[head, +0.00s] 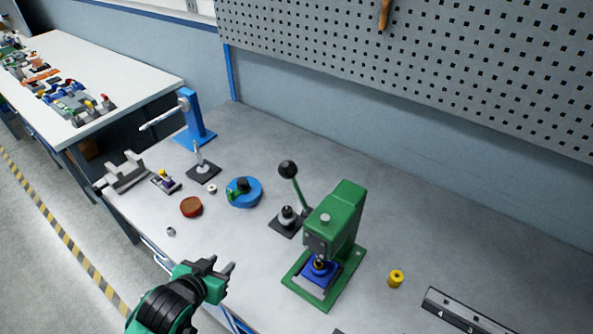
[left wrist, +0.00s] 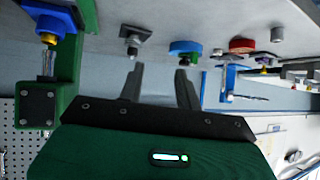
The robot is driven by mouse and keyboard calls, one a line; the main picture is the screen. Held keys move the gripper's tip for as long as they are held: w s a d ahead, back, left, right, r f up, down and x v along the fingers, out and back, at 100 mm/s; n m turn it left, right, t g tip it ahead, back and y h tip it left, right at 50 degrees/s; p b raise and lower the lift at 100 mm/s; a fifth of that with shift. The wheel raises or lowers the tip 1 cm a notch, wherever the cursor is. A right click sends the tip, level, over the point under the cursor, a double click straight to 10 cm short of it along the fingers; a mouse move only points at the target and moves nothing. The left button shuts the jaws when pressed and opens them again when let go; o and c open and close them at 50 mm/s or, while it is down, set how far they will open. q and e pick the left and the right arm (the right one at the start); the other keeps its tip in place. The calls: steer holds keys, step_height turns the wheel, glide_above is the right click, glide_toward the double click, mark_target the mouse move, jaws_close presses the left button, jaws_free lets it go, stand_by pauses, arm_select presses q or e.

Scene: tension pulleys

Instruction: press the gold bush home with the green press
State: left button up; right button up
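The green press (head: 345,215) stands on the bench right of centre, its black-knobbed lever (head: 288,169) raised. A blue block (head: 318,274) sits on its base with a small gold bush (head: 319,263) on top, under the press head. The left wrist view, upside down, shows the gold bush (left wrist: 47,38) on the blue block (left wrist: 50,17), close to the metal ram (left wrist: 47,66); I cannot tell whether they touch. My left gripper (head: 222,265) is open and empty, left of the press and apart from it. Its fingers (left wrist: 160,85) show empty. My right gripper is out of view.
A yellow flanged piece (head: 396,279) lies right of the press. A dark square fixture (head: 287,224) stands just left of it. Further left are a blue round fixture (head: 247,193), a red-brown disc (head: 191,207) and a blue stand (head: 190,120). A slotted rail (head: 465,314) lies front right.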

arm_select(q)
steer(key=w+d+r+m+t+h, duration=0.2)
steer(key=d+r+t+h, duration=0.1)
steer(key=r, duration=0.8)
steer(key=m+g+h, duration=0.1)
steer(key=m+h, duration=0.3)
steer(key=h, duration=0.3)
glide_toward(292, 175)
step_height(292, 175, down, 2)
steer(key=a, duration=0.1)
steer(key=b+x, duration=0.3)
steer(key=x, duration=0.1)
steer(key=b+x, duration=0.3)
steer(key=x, duration=0.1)
steer(key=w+b+x, duration=0.1)
steer(key=b+x, duration=0.3)
steer(key=shift+w+a+f, duration=0.1)
steer(key=shift+a+f, duration=0.15)
steer(key=shift+w+d, duration=0.4)
steer(key=shift+d, duration=0.05)
steer(key=shift+w+d+f, duration=0.1)
steer(key=shift+w+d, duration=0.05)
